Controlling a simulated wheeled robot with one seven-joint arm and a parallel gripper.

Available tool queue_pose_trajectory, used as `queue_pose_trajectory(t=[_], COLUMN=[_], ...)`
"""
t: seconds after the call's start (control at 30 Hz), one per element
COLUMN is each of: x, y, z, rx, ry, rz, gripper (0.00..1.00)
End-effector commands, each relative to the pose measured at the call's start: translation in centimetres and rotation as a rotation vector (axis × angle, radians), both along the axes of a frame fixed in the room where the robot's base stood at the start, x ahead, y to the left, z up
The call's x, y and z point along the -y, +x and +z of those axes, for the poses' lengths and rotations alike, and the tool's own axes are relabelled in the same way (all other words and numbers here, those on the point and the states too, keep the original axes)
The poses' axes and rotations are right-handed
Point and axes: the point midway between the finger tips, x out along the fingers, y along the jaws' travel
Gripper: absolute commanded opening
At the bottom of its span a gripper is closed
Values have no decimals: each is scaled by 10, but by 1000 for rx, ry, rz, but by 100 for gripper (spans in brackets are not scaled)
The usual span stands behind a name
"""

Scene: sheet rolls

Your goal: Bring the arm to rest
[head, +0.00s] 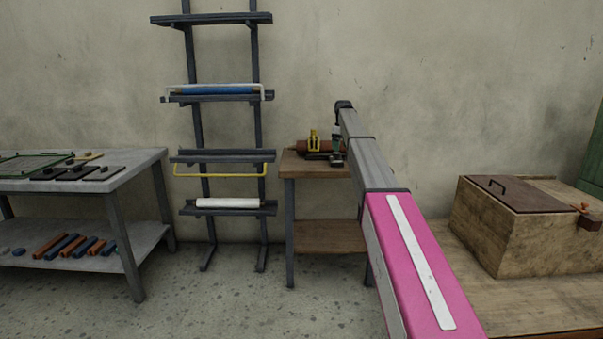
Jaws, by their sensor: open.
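My arm reaches up and away from the lower right in the head view, with a pink link near me and grey links beyond it. It ends in a dark joint in front of the wall, above the small table. I cannot make out my gripper's fingers past that joint, and no held object shows.
A rack (258,135) holds a blue roll (215,90) and a white roll (228,202). A small table (310,165) bears a brown roll and tools. A workbench (135,165) stands left. A wooden box (500,238) sits on a right-hand table (550,300). Floor between is clear.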

Motion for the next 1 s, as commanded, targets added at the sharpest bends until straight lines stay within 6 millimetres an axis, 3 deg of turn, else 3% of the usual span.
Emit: queue_pose_trajectory(t=[0.27,0.47,0.67,0.8,1.0], x=[0,0,0,0,0], y=[-41,-88,-176,-249,-362], z=[-51,-106,-188,-245,-311], rx=[-1,-3,-4,-2,-1], ry=[0,0,0,0,1], rz=[-59,-129,-248,-349,-498], gripper=[75,75,75,75,75])
